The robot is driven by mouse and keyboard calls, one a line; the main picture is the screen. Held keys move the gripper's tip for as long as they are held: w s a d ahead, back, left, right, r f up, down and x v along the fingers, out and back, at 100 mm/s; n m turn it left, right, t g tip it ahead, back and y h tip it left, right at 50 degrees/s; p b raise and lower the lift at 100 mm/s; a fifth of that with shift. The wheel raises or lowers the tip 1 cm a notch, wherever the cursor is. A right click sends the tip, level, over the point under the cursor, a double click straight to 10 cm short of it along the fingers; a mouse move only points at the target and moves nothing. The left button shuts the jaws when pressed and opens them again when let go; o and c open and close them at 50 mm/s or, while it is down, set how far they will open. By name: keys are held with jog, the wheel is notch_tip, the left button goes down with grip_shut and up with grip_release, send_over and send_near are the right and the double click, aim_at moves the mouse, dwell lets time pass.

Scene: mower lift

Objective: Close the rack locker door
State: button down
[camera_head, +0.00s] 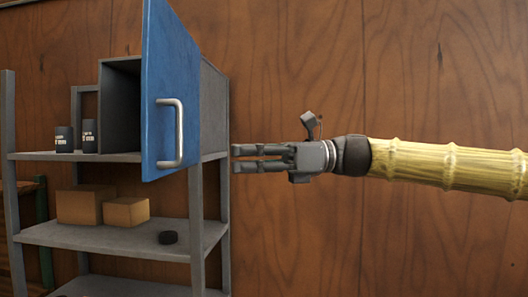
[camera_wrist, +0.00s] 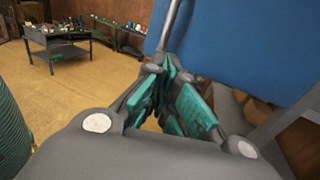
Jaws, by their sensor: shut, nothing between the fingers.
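The rack locker is a grey box (camera_head: 119,104) on the rack's upper shelf, its dark inside showing to the left of the door. Its blue door (camera_head: 170,75) stands open, swung out from the box, and hides part of it. A pale metal bar handle (camera_head: 170,133) is on the door's face. My gripper (camera_head: 236,158) is shut and empty, to the right of the door at about the handle's lower end height. In the wrist view, my gripper's teal-padded fingers (camera_wrist: 172,75) point toward the door (camera_wrist: 240,45), with the handle (camera_wrist: 172,20) beyond them. Contact cannot be told.
Two dark cans (camera_head: 88,136) stand left of the locker. A wooden wall (camera_head: 420,70) is behind. The wrist view shows a worktable (camera_wrist: 62,50) and open floor (camera_wrist: 85,90).

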jog(key=p+x, duration=0.2)
jog(key=x, duration=0.6)
jog(key=shift+p, duration=0.4)
jog(key=shift+a, duration=0.15)
